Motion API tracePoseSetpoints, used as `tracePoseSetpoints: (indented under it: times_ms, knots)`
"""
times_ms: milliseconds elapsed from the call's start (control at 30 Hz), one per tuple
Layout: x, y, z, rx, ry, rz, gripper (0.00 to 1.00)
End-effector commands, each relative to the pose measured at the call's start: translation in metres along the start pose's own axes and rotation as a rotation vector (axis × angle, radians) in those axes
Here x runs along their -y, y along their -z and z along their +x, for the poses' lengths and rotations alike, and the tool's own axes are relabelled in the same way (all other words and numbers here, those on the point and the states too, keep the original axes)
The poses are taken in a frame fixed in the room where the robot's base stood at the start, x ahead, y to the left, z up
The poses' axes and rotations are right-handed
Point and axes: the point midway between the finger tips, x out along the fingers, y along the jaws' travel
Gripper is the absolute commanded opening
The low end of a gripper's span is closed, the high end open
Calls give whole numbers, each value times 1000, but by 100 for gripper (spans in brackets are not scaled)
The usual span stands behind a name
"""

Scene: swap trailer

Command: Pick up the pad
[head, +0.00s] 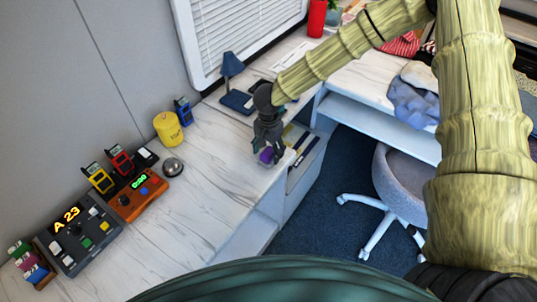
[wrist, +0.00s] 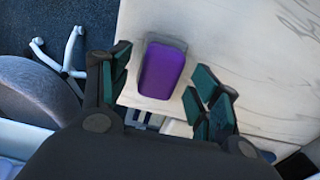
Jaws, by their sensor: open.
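The pad appears to be the purple block (wrist: 162,70) with a grey border, lying on the white marbled counter near its edge. It shows in the wrist view between and a little beyond my open fingers. My gripper (wrist: 160,88) is open, with one finger on each side of the pad and no contact visible. In the head view the purple pad (head: 267,155) is partly hidden under my gripper (head: 268,148), which points down at the counter's right edge. I cannot tell how high the fingers are above the counter.
A blue lamp (head: 232,82), a yellow canister (head: 168,128), a silver bell (head: 173,167) and a grey console (head: 80,235) stand on the counter (head: 205,190). An open drawer (head: 303,160) lies just right of my gripper. A grey chair (head: 400,190) stands beyond.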

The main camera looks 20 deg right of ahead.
Motion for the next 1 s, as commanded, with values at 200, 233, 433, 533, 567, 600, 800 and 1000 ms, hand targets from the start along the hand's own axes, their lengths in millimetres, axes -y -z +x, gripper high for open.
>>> tracePoseSetpoints:
  times_ms: [200, 233, 433, 533, 567, 600, 800, 1000]
  knots:
    - [0, 0, 10, -1, 0, -1, 62]
    - [0, 0, 10, -1, 0, -1, 62]
    - [0, 0, 10, -1, 0, -1, 42]
    - [0, 0, 10, -1, 0, -1, 24]
    - [0, 0, 10, -1, 0, -1, 19]
    - [0, 0, 10, -1, 0, -1, 15]
    - [0, 0, 10, -1, 0, -1, 15]
    - [0, 0, 5, -1, 1, 0, 15]
